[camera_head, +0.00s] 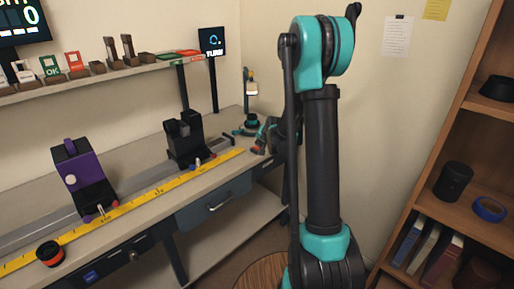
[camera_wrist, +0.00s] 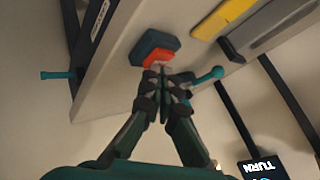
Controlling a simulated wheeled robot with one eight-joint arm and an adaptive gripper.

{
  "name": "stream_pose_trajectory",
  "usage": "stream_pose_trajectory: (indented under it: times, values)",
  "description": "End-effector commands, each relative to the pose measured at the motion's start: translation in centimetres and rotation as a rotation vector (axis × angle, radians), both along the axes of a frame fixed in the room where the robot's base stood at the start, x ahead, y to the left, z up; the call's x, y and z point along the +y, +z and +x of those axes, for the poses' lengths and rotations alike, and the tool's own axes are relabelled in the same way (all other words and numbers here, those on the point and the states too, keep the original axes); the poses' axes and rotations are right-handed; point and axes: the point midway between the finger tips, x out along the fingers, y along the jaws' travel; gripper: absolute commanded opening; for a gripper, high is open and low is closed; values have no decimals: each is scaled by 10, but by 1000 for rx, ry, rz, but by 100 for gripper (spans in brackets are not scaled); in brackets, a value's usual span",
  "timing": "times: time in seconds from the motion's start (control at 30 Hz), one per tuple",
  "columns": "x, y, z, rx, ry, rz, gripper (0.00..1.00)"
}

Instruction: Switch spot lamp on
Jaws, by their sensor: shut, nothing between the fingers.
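A small lamp-like fixture (camera_head: 250,88) with a pale, bright lower part stands at the far back corner of the bench; I cannot tell for sure that it is the spot lamp. In the wrist view, a dark blue block with an orange-red button (camera_wrist: 162,57) sits on the bench top near its edge. My gripper (camera_wrist: 162,72) is shut and empty, with its fingertips right at the button. I cannot tell whether they touch it. In the head view, my gripper (camera_head: 264,136) is at the bench's far end, partly hidden by my arm.
The bench (camera_head: 140,185) carries a yellow ruler (camera_head: 150,195), a purple-and-black mount (camera_head: 80,175), a black mount (camera_head: 184,140) and an orange-ringed black cylinder (camera_head: 50,253). A teal knob (camera_wrist: 208,77) is close right of my fingers. A shelf unit (camera_head: 440,150) stands right.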

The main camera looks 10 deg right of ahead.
Motion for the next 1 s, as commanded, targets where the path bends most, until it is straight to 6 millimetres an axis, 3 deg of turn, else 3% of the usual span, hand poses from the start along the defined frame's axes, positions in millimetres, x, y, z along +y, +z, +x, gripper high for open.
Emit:
stream_pose_trajectory:
  times: [0.17, 0.8, 1.0]
  values:
    - [0, 2, 0, -1, -1, 0, 0]
    - [0, 57, 0, -1, -1, 0, 0]
    - [0, 61, 0, -1, -1, 0, 0]
